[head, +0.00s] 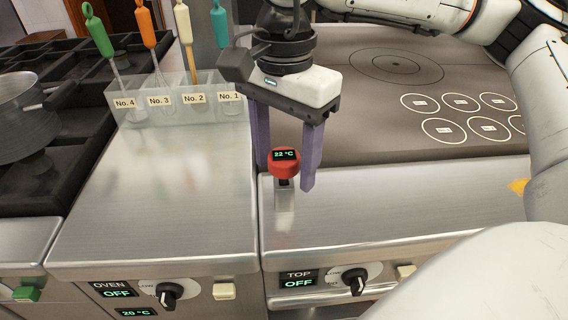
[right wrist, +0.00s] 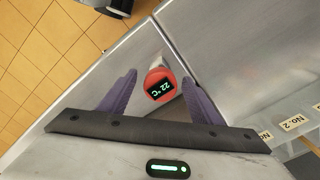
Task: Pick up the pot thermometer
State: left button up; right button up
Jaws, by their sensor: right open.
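The pot thermometer (head: 284,165) has a round red head with a "22 °C" display. It stands upright in a small metal holder (head: 284,197) on the steel counter, near the front edge. My right gripper (head: 285,178) points down over it, open, with one purple finger on each side of the red head. In the right wrist view the thermometer head (right wrist: 160,85) lies between the two spread fingers, with gaps visible on both sides. My left gripper is not in view.
A clear rack (head: 170,115) with numbered slots holds several colour-handled utensils behind left. A slatted stove (head: 75,125) with a pot (head: 30,112) is at far left. A flat hotplate (head: 370,110) with marked circles lies behind right. Knobs (head: 170,295) line the front panel.

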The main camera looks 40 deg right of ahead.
jog(key=c, duration=1.1)
jog(key=shift+c, duration=0.2)
jog(key=shift+r, duration=0.15)
notch_tip(320, 180, up, 10)
jog(key=shift+f+p, duration=0.15)
jog(key=shift+p, duration=0.15)
